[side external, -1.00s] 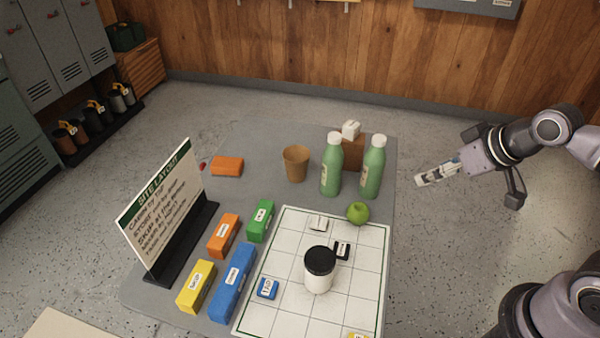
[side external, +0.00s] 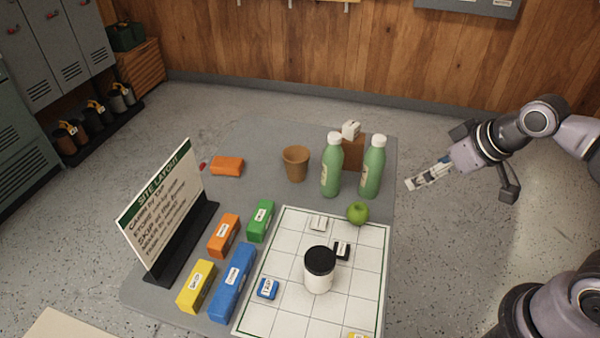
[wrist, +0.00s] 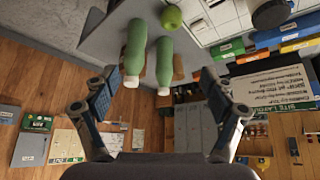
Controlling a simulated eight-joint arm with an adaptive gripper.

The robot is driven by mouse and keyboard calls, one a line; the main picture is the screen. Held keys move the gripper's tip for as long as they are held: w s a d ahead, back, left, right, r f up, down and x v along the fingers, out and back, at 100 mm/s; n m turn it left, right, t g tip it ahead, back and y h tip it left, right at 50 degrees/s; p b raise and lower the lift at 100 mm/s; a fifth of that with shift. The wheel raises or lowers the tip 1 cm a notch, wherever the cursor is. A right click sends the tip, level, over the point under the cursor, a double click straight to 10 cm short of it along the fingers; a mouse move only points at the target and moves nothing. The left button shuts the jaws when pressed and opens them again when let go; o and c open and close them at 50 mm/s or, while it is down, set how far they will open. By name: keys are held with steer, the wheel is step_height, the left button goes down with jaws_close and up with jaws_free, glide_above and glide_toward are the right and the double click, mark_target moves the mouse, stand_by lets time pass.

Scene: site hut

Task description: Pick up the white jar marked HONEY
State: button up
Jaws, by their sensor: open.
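A white jar with a black lid (side external: 319,276) stands upright on the white grid board (side external: 284,313). No HONEY marking is readable on the side that shows. In the wrist view the jar's dark lid (wrist: 270,14) is at the top right. My gripper (side external: 410,184) is open and empty, to the right of the green bottles and beyond the table's right edge, well away from the jar. In the wrist view its two fingers (wrist: 160,108) are spread wide with nothing between them.
A brown cup (side external: 295,163), coloured blocks (side external: 232,282) and a sign (side external: 162,205) are further left. Small labelled blocks (side external: 268,289) lie around the jar.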

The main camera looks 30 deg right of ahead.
steer(key=w+a+f+n+g, duration=0.2)
steer(key=a+n, duration=0.1)
steer(key=a, duration=0.3)
steer(key=w+a+f+n+g, duration=0.2)
steer(key=w+a+n, duration=0.15)
steer(key=a, duration=0.25)
steer(key=n+g, duration=0.2)
steer(key=n, duration=0.3)
glide_above(321, 256)
steer(key=f, duration=0.6)
steer(key=shift+w+d+f, duration=0.1)
steer(key=shift+d+f, duration=0.05)
steer(key=shift+d, duration=0.05)
steer(key=shift+a+f+n+g, duration=0.2)
steer(key=shift+f+n+g, duration=0.1)
steer(key=shift+f, duration=0.2)
step_height(321, 256, down, 5)
steer(key=shift+r, duration=0.15)
steer(key=shift+s+a+f, duration=0.1)
steer(key=shift+s+f, duration=0.05)
steer(key=shift+f, duration=1.2)
steer(key=shift+s+a+f, duration=0.1)
steer(key=shift+f, duration=1.25)
steer(key=c, duration=1.5)
steer(key=shift+r, duration=0.15)
